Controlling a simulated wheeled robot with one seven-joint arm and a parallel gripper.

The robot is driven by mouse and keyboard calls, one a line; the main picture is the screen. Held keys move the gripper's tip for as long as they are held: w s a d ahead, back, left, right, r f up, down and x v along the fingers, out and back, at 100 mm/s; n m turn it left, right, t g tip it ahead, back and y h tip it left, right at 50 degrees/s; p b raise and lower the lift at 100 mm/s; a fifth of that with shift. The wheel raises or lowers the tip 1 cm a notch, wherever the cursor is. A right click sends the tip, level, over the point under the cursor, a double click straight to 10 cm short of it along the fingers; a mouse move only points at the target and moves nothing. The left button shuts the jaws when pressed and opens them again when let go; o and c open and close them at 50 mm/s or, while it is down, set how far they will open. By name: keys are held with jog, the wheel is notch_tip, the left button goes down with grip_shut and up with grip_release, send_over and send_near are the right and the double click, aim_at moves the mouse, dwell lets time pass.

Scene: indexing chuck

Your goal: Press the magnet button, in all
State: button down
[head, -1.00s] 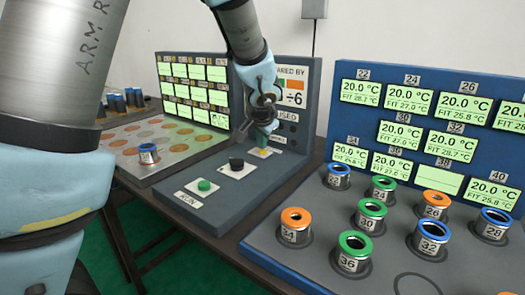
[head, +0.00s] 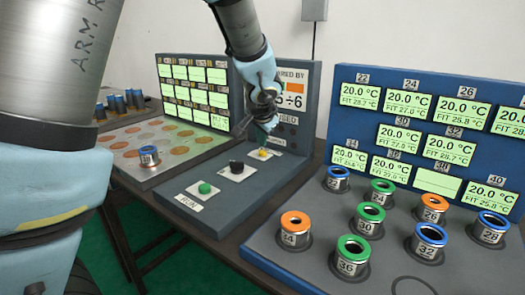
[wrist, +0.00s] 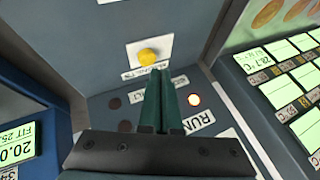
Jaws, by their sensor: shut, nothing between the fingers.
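The yellow button (head: 264,153) sits on a white plate on the grey console, at the far end of its row. In the wrist view the yellow button (wrist: 148,57) stands just beyond my fingertips, with a label strip beside it that is too blurred to read surely. My gripper (head: 258,134) is above and close to the yellow button in the head view. In the wrist view my gripper's (wrist: 160,72) two green fingers are together with nothing between them. A gap to the button seems to show; I cannot tell its exact size.
A black knob (head: 236,166) and a green RUN button (head: 205,188) share the console. One lamp (wrist: 194,100) glows on the upright panel close to my fingers. A tray with a blue-ringed part (head: 149,155) lies left, and a blue rack (head: 350,130) with ringed parts right.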

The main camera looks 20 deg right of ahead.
aim_at(261, 153)
notch_tip(261, 153, up, 5)
jog(key=p, duration=0.4)
jog(key=shift+a, duration=0.1)
dwell(0.8)
